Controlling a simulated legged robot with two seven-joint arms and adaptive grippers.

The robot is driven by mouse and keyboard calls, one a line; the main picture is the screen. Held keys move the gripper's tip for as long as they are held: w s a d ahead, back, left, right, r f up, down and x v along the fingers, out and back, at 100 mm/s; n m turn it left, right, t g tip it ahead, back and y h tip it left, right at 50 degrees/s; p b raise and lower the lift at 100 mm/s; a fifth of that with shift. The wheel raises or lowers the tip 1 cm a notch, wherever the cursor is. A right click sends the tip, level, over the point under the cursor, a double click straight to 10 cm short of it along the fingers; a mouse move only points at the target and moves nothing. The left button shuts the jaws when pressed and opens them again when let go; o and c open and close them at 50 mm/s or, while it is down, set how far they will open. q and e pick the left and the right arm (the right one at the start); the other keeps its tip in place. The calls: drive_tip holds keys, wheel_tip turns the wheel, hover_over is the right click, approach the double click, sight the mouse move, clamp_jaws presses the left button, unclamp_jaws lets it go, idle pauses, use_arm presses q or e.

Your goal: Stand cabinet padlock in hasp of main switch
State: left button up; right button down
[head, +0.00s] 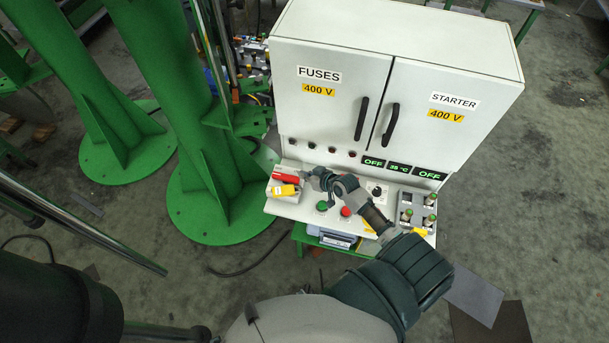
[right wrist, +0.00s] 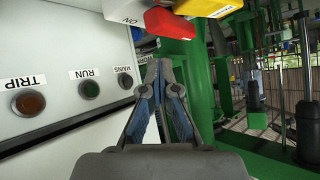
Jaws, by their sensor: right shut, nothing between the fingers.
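The main switch is a pale box (head: 283,211) at the left end of the cabinet's control ledge, with a red handle (head: 286,178) on it. A yellow block (head: 284,191), apparently the padlock, sits against the red handle on its near side. Its shackle and the hasp cannot be made out. My right gripper (head: 313,178) is just right of the handle, shut and empty. In the right wrist view its closed fingertips (right wrist: 161,66) point up, below the red handle (right wrist: 172,23) and apart from it. The yellow block (right wrist: 207,7) is cut by the top edge there. My left gripper is out of view.
The white cabinet (head: 310,125) rises behind the ledge, with two black door handles. A panel with several green-topped parts (head: 418,208) is at right. A green column (head: 213,150) stands close at left.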

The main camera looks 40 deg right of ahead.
drive_tip(key=c, duration=1.4)
unclamp_jaws()
drive_tip(key=v, duration=1.2)
drive_tip(key=shift+f, duration=0.1)
